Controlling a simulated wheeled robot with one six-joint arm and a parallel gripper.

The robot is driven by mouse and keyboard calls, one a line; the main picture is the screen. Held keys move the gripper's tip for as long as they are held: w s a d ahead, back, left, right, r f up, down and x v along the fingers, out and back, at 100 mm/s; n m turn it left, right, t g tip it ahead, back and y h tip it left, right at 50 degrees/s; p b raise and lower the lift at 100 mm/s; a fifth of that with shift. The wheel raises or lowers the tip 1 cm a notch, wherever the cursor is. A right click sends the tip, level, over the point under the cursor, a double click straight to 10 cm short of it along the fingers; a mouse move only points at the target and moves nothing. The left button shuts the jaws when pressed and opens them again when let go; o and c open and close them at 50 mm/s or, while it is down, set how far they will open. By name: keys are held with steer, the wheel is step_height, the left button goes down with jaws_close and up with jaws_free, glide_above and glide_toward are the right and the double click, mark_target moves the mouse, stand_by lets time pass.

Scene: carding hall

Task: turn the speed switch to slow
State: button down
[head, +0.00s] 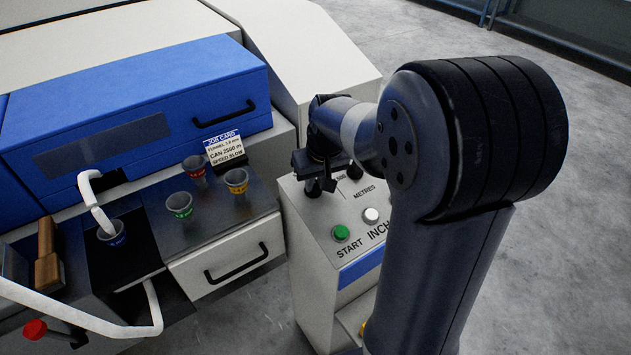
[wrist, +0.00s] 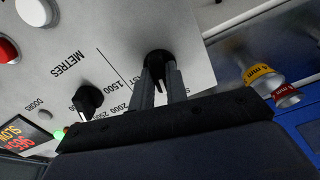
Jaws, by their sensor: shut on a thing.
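The speed switch, a black knob (wrist: 158,62), stands on the pale control panel (wrist: 125,35), between printed labels that are partly hidden. My gripper (wrist: 160,76) is shut on the knob, a finger on each side of it. The knob's pointer faces down in the wrist view, towards my palm; the exact setting is hard to read. In the head view my gripper (head: 317,186) is at the far left of the panel (head: 318,225) and hides the switch. A small display (wrist: 15,135) shows orange text that seems to read SLOW.
The METRES knob (wrist: 88,98) is close beside the switch. A green START button (head: 340,232) and white INCH button (head: 371,215) are nearer on the panel. A job card (head: 224,149) reads CAN 2500 m, SPEED SLOW. Several funnels (head: 236,181) stand on the machine's table.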

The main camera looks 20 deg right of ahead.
steer(key=shift+n, duration=1.1)
steer(key=c, duration=1.4)
jaws_free()
steer(key=shift+r, duration=0.1)
steer(key=a+v, duration=0.1)
steer(key=v, duration=0.9)
steer(key=shift+d+r, duration=0.35)
steer(key=shift+d, duration=0.1)
steer(key=shift+s, duration=0.1)
